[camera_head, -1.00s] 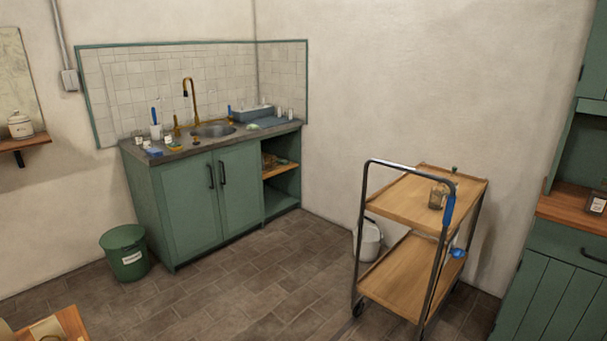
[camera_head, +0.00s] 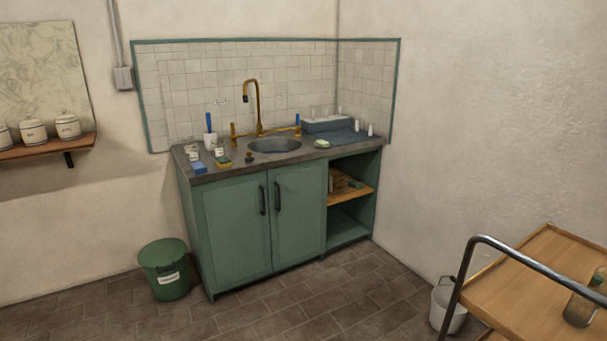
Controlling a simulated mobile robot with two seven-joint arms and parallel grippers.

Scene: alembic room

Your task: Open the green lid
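A green bin (camera_head: 168,278) with a pale label stands on the floor at the lower left, just left of the green sink cabinet. Its round green top (camera_head: 163,252) looks like a lid lying level on it, but it is too small to be sure. Neither of my grippers shows in the view, and nothing touches the bin.
The green sink cabinet (camera_head: 236,230) has two shut doors and an open shelf side; small items stand around its sink (camera_head: 275,146). A wooden trolley (camera_head: 530,285) and a white bucket (camera_head: 446,308) stand at the lower right. The tiled floor (camera_head: 290,320) before the cabinet is clear.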

